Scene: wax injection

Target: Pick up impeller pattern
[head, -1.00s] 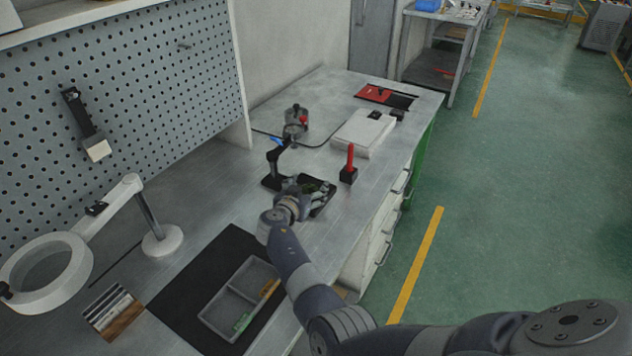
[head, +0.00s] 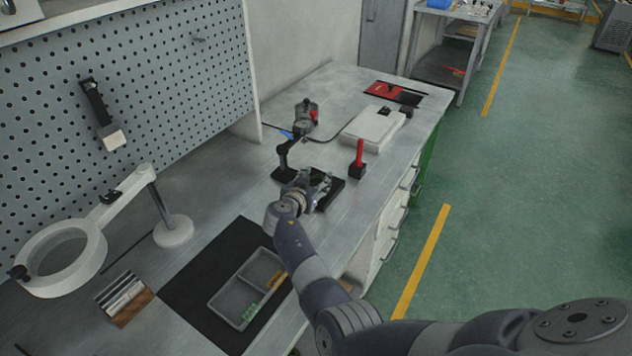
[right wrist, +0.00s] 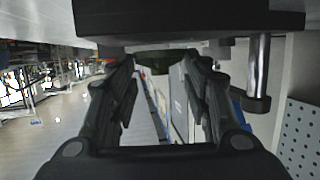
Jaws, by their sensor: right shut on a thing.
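My right gripper (head: 322,184) is low over the black base plate (head: 335,197) of a small stand on the workbench. In the right wrist view its fingers (right wrist: 158,66) close toward the edges of a dark green, rounded thing (right wrist: 154,61), which I take to be the impeller pattern. The pattern is mostly hidden by the fingers and lies close against the dark slab (right wrist: 190,17). In the head view my gripper hides it. My left gripper is not in view.
A red-handled tool (head: 359,155) stands in a black block right of my gripper. A metal post (right wrist: 259,75) is near the fingers. A grey divided tray (head: 228,312) lies on a black mat (head: 190,290). A magnifier lamp (head: 95,250) stands left. A white box (head: 372,130) is behind.

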